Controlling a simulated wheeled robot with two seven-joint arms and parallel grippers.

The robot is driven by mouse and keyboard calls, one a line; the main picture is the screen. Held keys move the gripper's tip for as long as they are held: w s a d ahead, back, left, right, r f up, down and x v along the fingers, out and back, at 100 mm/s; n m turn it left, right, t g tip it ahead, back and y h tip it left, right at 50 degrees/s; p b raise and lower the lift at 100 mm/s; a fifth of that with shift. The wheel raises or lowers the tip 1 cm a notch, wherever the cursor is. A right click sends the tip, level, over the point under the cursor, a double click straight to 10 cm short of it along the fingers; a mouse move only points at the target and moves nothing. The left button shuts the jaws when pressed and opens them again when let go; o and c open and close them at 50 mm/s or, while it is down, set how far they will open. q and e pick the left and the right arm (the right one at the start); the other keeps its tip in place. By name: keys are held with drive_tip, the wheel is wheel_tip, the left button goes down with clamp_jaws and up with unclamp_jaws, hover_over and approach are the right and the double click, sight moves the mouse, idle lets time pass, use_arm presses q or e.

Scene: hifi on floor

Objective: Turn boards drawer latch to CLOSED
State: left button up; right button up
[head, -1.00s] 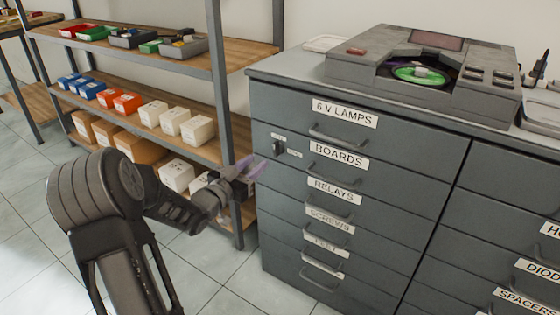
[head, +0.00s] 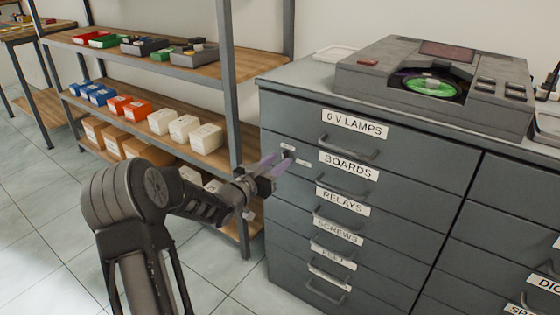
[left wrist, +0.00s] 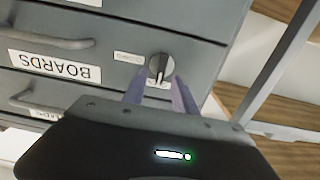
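The boards drawer latch (head: 288,154) is a small dark rotary knob at the left end of the drawer labelled BOARDS (head: 348,165). My left gripper (head: 273,165) is just in front of the knob. In the left wrist view its two purple fingers (left wrist: 159,92) are spread, with the knob beyond and between their tips. Contact cannot be told. My right gripper is not in view.
The grey drawer cabinet (head: 290,222) has several handles sticking out, including the BOARDS handle (head: 350,155).

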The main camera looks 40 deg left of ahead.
use_arm(q)
drive_tip(key=shift+w, duration=0.9)
drive_tip(key=shift+c, duration=0.4)
clamp_jaws()
